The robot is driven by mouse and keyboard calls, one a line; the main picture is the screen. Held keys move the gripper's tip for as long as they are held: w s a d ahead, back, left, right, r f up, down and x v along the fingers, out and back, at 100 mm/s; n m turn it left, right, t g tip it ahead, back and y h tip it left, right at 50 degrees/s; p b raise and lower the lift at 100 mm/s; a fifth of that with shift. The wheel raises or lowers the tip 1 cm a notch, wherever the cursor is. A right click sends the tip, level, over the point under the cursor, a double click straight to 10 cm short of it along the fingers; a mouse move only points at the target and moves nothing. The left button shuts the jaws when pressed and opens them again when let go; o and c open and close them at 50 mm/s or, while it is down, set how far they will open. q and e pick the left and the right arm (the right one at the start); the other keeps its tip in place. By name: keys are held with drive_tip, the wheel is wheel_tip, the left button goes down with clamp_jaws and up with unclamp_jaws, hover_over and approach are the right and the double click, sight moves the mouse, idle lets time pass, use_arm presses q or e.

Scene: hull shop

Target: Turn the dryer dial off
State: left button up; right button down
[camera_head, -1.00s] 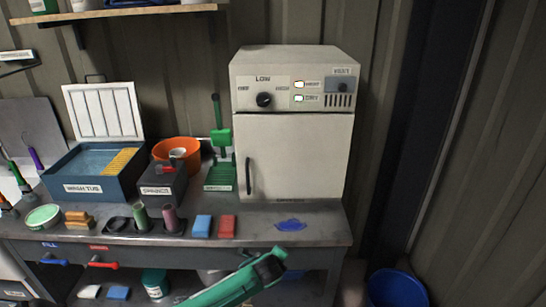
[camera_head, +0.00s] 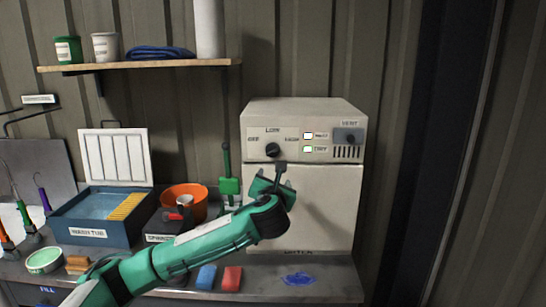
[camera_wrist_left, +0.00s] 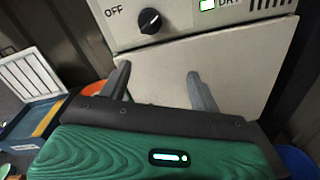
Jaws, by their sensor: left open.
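The dryer (camera_head: 312,215) is a cream box standing on the bench, with a black round dial (camera_head: 272,150) on its upper panel. OFF is printed left of the dial, LOW above it and HIGH to its right. The dial also shows in the left wrist view (camera_wrist_left: 150,21), with a pale mark on its face; its exact setting is hard to read. My left gripper (camera_head: 276,172) is in front of the dryer door, just below the dial and not touching it. Its two fingers (camera_wrist_left: 158,72) are apart with nothing between them. My right gripper is out of view.
The HEAT and DRY lamps (camera_head: 308,142) and a VENT knob (camera_head: 348,137) sit right of the dial. A shelf (camera_head: 140,66) hangs above.

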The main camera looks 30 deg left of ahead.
sight(272, 153)
use_arm(q)
drive_tip(key=shift+m+y, duration=0.5)
drive_tip(key=w+a+r+p, duration=0.1)
drive_tip(key=w+a, duration=0.1)
drive_tip(key=w, duration=0.1)
drive_tip(key=w+a+r+p, duration=0.1)
drive_tip(key=w+a, duration=0.1)
drive_tip(key=w, duration=0.1)
drive_tip(key=w+a+r+p, duration=0.1)
drive_tip(key=w+a+p, duration=0.1)
drive_tip(key=w+a, duration=0.1)
drive_tip(key=shift+w, duration=0.4)
drive_tip(key=shift+w+a, duration=0.3)
drive_tip(key=shift+w, duration=0.15)
drive_tip(key=shift+w+f, duration=0.1)
drive_tip(key=c, duration=1)
